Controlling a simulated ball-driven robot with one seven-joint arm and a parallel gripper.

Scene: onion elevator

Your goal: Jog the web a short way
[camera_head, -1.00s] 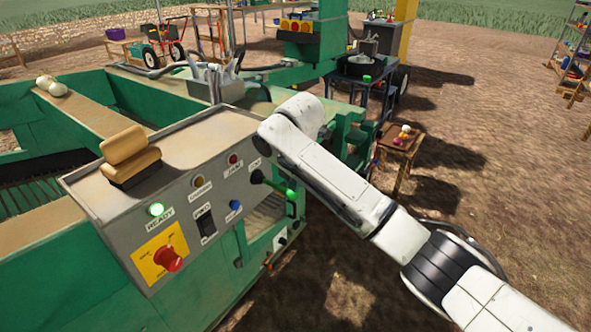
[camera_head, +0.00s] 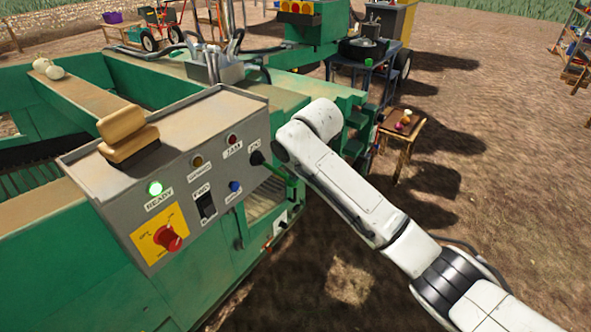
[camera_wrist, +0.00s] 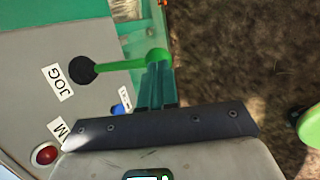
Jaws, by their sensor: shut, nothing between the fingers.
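The JOG lever has a black boot (camera_head: 257,158) on the right end of the grey control panel (camera_head: 185,122). In the wrist view its green rod (camera_wrist: 120,65) runs from the black base (camera_wrist: 82,71), beside the JOG label (camera_wrist: 57,82), to a round green knob (camera_wrist: 157,55). My gripper (camera_wrist: 158,68) is shut and empty, its fingertips right at the knob. I cannot tell whether they touch it. In the head view my white arm hides the gripper and the knob end. The web itself I cannot make out.
The panel also carries a lit green READY lamp (camera_head: 155,188), a FWD switch (camera_head: 206,205), a blue button (camera_head: 235,186), a red JAM lamp (camera_head: 232,139) and a red rotary knob (camera_head: 168,239). A small wooden table (camera_head: 402,133) stands behind my arm. Bare ground lies right.

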